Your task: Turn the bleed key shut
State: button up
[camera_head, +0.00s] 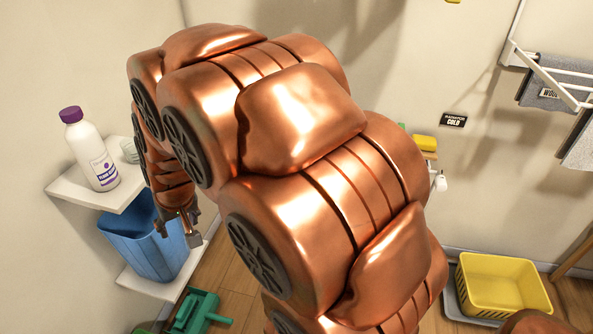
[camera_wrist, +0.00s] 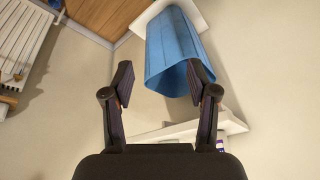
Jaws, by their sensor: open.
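I cannot make out the bleed key in either view. A white ribbed radiator (camera_wrist: 22,42) shows at the upper left of the wrist view, partly cut off by the frame. Small parts at its lower end are too small to tell. In the head view my copper arm hides much of the middle. My gripper (camera_head: 178,232) hangs in front of the blue bin at the left. In the wrist view my gripper (camera_wrist: 160,72) is open with nothing between its fingers, and the bin lies beyond them.
The blue bin (camera_head: 147,245) stands on a low white shelf. A purple-capped white bottle (camera_head: 94,155) stands on the shelf above. A green object (camera_head: 195,312) lies below. A yellow basket (camera_head: 500,285), a drying rack (camera_head: 550,75) and a dark "COLD" sign (camera_head: 453,119) are at the right.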

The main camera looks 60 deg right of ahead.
jog(key=w+d+f+m+t+h+b, duration=0.2)
jog(key=w+d+f+b, duration=0.25)
jog(key=d, duration=0.45)
jog(key=w+d+f+m+t+h+b, duration=0.1)
jog(key=w+d+f+m+h+b, duration=0.15)
jog(key=w+d+f, duration=0.5)
jog(key=w+d+f+m+t+h+b, duration=0.1)
jog(key=w+d+f+t+h+b, duration=0.25)
jog(key=d, duration=0.65)
jog(key=s+d+f+m+g+h+b, duration=0.1)
jog(key=s+d+f+m+h+b, duration=0.2)
jog(key=d, duration=0.6)
jog(key=s+d+f+g+h+b, duration=0.25)
jog(key=d+f+b, duration=0.2)
jog(key=d, duration=0.45)
jog(key=s+d+f+m+g+h+b, duration=0.1)
jog(key=s+d+f+m+h+b, duration=0.2)
jog(key=d, duration=0.5)
jog(key=shift+n, duration=0.45)
jog(key=shift+b+x, duration=1.5)
jog(key=shift+x, duration=2.55)
jog(key=shift+w+f, duration=0.1)
jog(key=shift+f, duration=0.05)
